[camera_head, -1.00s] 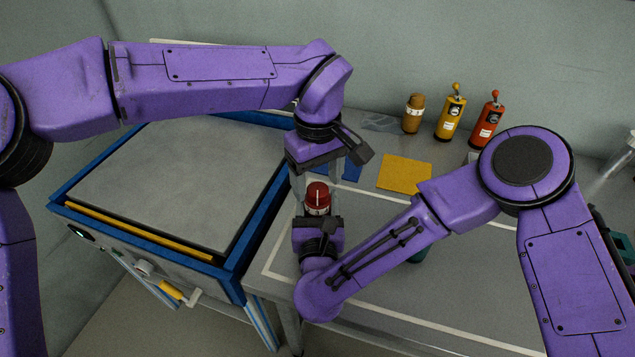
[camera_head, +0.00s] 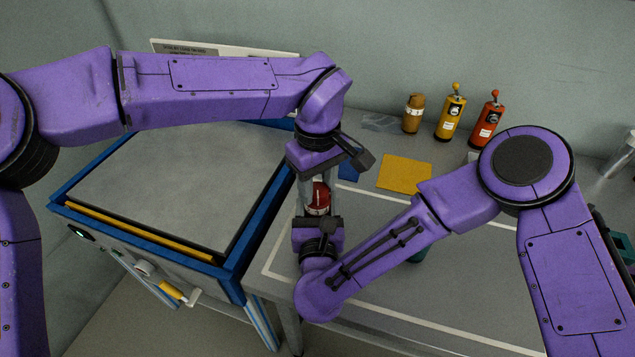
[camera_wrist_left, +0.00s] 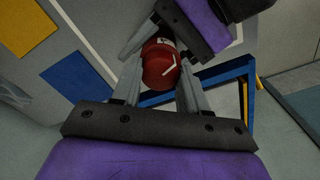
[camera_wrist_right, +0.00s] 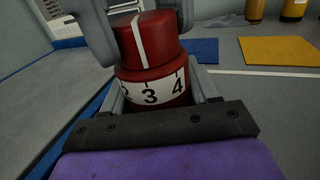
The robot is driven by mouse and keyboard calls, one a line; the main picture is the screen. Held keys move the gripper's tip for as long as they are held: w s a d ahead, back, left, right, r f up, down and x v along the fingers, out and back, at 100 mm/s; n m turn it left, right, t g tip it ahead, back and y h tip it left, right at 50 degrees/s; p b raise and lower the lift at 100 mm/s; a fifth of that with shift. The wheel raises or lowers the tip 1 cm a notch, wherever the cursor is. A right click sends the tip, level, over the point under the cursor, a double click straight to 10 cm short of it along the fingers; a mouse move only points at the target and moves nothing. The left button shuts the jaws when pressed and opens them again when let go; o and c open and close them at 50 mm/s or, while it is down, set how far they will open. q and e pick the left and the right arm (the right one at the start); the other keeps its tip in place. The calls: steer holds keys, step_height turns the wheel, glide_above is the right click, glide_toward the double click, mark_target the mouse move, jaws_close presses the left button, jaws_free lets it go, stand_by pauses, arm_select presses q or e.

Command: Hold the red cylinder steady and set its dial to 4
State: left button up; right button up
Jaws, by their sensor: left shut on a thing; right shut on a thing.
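The red cylinder (camera_head: 318,201) stands upright, with a white number band around its body. In the right wrist view, its dial (camera_wrist_right: 151,42) carries a white line that meets the band close to the 3, with the 4 to its right. My left gripper (camera_head: 319,188) reaches down from above and is shut on the dial; its fingers flank the red cap (camera_wrist_left: 160,66) in the left wrist view. My right gripper (camera_wrist_right: 153,98) is shut on the cylinder's lower body, with its fingers on either side. Much of the lower body is hidden.
A blue-framed grey bench (camera_head: 180,180) is at left. On the table are a yellow square (camera_head: 405,173), a partly hidden blue square (camera_head: 348,171), a brown cylinder (camera_head: 413,113), a yellow cylinder (camera_head: 450,115) and a red-orange one (camera_head: 486,121) at the back.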

mark_target(318, 189)
arm_select(q)
steer(key=n, duration=0.3)
steer(key=shift+n, duration=2)
arm_select(e)
steer(key=shift+d, duration=0.1)
arm_select(q)
steer(key=o, duration=1.1)
steer(key=shift+c, duration=0.2)
steer(key=shift+r, duration=0.1)
step_height(318, 189, up, 12)
arm_select(e)
steer(key=o, duration=1.4)
